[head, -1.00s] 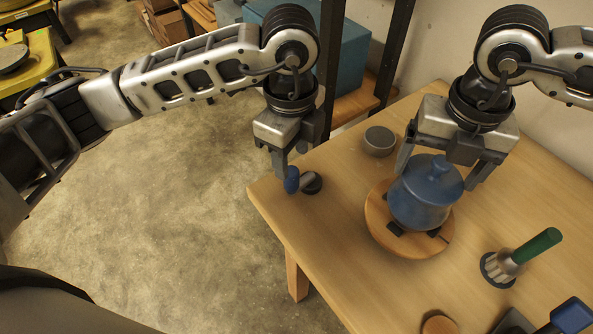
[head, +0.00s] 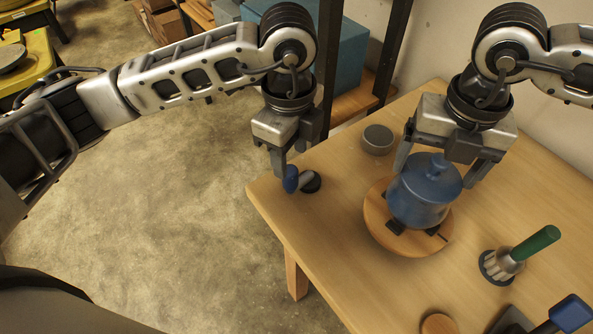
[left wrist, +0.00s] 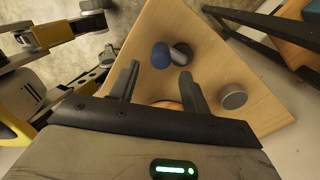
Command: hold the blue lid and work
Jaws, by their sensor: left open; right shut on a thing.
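The blue lid (head: 432,178) with its round knob sits on a blue pot (head: 418,212), upright on a round wooden board (head: 380,233) with dark blocks. My right gripper (head: 443,172) comes from above, its fingers on either side of the lid, shut on it. The exact contact is partly hidden. My left gripper (head: 287,174) is open and empty above the table's left corner. Close by its fingertips lies a small tool with a blue knob (head: 291,180), grey stem and dark end. In the left wrist view the tool (left wrist: 161,55) lies beyond the open fingers (left wrist: 158,84).
A grey round tin (head: 378,139) stands behind the board. A green-handled brush (head: 535,243) stands to the right. A wooden disc (head: 438,325) and a blue-handled tool (head: 571,313) are at the front. A dark shelf frame stands behind the table. The table's left edge is near my left gripper.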

